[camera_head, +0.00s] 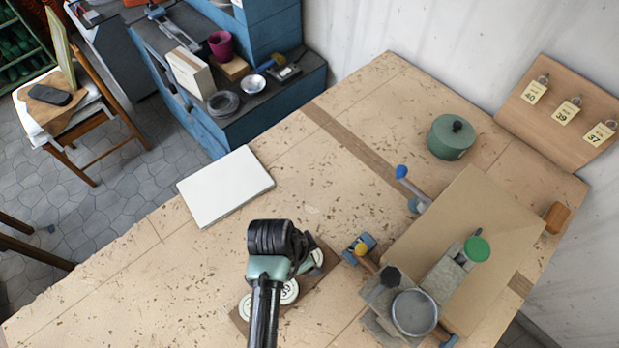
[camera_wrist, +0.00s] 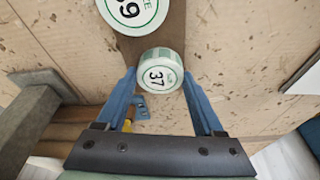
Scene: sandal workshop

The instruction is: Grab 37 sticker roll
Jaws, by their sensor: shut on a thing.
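The 37 sticker roll (camera_wrist: 158,76) is a small white and green roll with "37" on its face. In the wrist view it sits between the two blue fingers of my gripper (camera_wrist: 158,84), which is shut on it. In the head view the roll (camera_head: 317,257) shows at the right end of my gripper (camera_head: 308,263), over or on a dark wooden board (camera_head: 328,270); I cannot tell whether it touches the board. A larger 39 roll (camera_wrist: 133,12) lies beside it on the board, and also shows in the head view (camera_head: 289,291).
A press with a grey dish (camera_head: 414,312) and a large tan panel (camera_head: 450,235) stand right of the board. A green pot (camera_head: 451,137) and a tag board (camera_head: 530,122) are at the back. A white box (camera_head: 225,186) lies left. The tabletop between is mostly clear.

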